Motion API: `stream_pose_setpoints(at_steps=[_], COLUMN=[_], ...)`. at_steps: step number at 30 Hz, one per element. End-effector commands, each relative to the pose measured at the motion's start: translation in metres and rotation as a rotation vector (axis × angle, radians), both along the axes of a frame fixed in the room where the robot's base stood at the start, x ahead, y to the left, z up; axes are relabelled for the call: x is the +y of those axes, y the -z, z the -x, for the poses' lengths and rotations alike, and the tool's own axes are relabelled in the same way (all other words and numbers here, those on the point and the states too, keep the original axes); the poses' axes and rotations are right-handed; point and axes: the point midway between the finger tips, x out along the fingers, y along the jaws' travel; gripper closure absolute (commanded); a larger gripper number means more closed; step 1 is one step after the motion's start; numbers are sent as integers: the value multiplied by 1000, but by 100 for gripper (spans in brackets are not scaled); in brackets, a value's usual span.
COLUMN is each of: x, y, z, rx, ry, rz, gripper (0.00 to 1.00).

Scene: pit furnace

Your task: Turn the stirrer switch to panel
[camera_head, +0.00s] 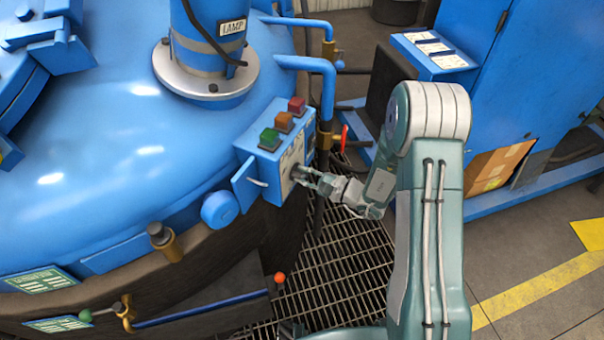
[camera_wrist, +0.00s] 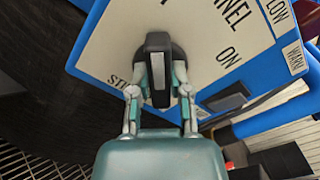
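The stirrer switch is a black knob with a raised bar handle (camera_wrist: 157,50) on a white label plate (camera_wrist: 108,45) in the wrist view. The letters "ST", "NEL" and "ON" show around it, partly cut off or hidden. My gripper (camera_wrist: 159,80) has one finger on each side of the handle, drawn in close against it. The handle stands in line with the gripper. In the head view, my gripper (camera_head: 303,178) reaches from the right to the front of the blue switch box (camera_head: 262,165). There the knob is mostly hidden behind the fingers.
Green, orange and red buttons (camera_head: 283,122) sit on top of the box. A blue flap (camera_head: 246,184) juts out at its left. Blue pipes and a red valve handle (camera_head: 344,138) stand close to my arm. Metal grating (camera_head: 345,265) lies below, and a blue cabinet stands right.

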Motion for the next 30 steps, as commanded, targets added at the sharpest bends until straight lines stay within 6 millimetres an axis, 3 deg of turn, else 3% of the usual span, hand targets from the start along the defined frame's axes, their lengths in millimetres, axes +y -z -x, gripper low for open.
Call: stream_pose_setpoints(at_steps=[14,30], x=[1,1], y=[1,0], z=[1,0], rx=[48,408], ry=[-4,-3], rz=[-23,-214], gripper=[100,100])
